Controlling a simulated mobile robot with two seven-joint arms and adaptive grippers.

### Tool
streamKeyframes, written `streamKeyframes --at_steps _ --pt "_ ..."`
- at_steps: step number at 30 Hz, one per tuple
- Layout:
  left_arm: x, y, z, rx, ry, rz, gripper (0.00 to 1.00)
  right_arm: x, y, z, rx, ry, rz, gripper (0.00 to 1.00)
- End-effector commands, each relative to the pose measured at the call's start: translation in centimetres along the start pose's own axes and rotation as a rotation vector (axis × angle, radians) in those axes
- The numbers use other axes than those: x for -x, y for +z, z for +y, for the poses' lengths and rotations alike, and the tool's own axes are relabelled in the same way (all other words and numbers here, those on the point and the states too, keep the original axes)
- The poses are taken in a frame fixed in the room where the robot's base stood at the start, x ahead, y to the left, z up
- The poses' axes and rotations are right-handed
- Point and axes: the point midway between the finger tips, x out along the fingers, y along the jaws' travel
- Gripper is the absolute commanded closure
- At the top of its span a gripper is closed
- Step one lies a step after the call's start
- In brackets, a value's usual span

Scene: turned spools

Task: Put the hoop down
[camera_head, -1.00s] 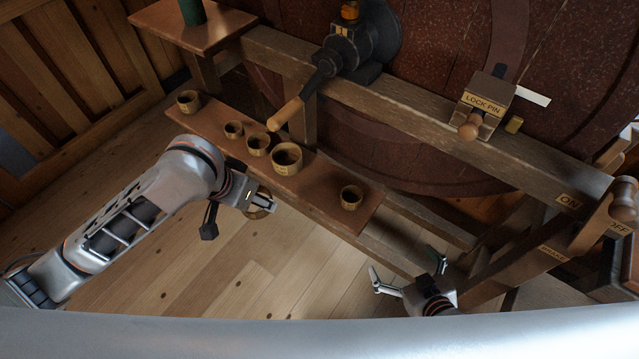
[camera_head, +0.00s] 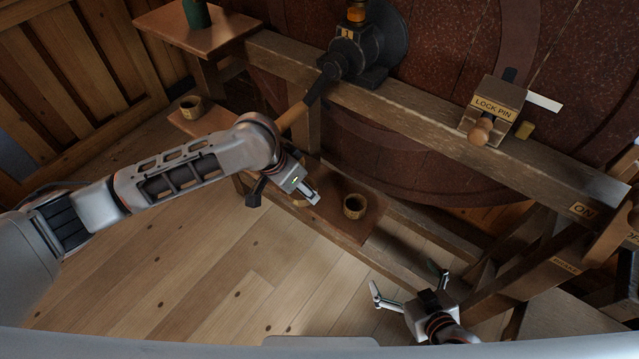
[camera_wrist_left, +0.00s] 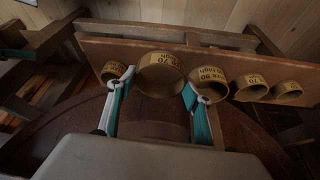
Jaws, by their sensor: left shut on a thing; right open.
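My left gripper (camera_head: 313,195) is over the right part of the brown shelf board (camera_head: 373,217). In the left wrist view its fingers (camera_wrist_left: 158,88) are shut on a tan wooden hoop (camera_wrist_left: 160,60) with dark lettering, held between the tips. Whether the held hoop touches the board is not clear. A smaller hoop (camera_head: 355,206) stands on the board just right of the gripper; other hoops, including a wide one (camera_wrist_left: 212,78), stand on the other side. My arm hides most of these in the head view. My right gripper (camera_head: 406,284) is open and empty, low, beside the frame.
A single hoop (camera_head: 191,106) stands at the board's far left end. A heavy beam with a lock pin block (camera_head: 492,110) runs behind the board. The plank floor (camera_head: 240,270) in front is clear.

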Motion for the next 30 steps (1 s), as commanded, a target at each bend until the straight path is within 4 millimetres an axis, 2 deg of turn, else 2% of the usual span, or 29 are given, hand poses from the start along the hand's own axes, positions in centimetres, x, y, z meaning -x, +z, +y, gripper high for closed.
streamKeyframes --at_steps 3,10,12,20,27,30 --pt "-1.3 -2.8 -0.4 0.001 -0.001 0.002 0.57 -0.4 0.9 -0.1 0.000 -0.001 -0.006 0.00" --pt "-3.1 -7.1 -1.0 0.002 0.000 0.000 0.57 -0.9 2.0 -0.3 -0.001 -0.002 -0.012 0.00" --pt "-4.2 -6.4 -1.0 0.002 0.001 -0.004 0.57 -1.0 2.3 -0.4 -0.002 -0.003 -0.013 0.00" --pt "-5.6 -5.8 -1.0 0.001 0.000 -0.001 0.57 -1.2 2.5 -0.5 -0.002 -0.003 -0.011 0.00" --pt "-9.1 -4.2 -0.9 0.002 0.002 -0.003 0.57 -1.8 3.8 -0.8 -0.005 -0.006 -0.017 0.00" --pt "-9.8 -4.5 -1.1 0.001 0.000 -0.001 0.57 -1.9 4.4 -0.9 -0.006 -0.007 -0.023 0.00"
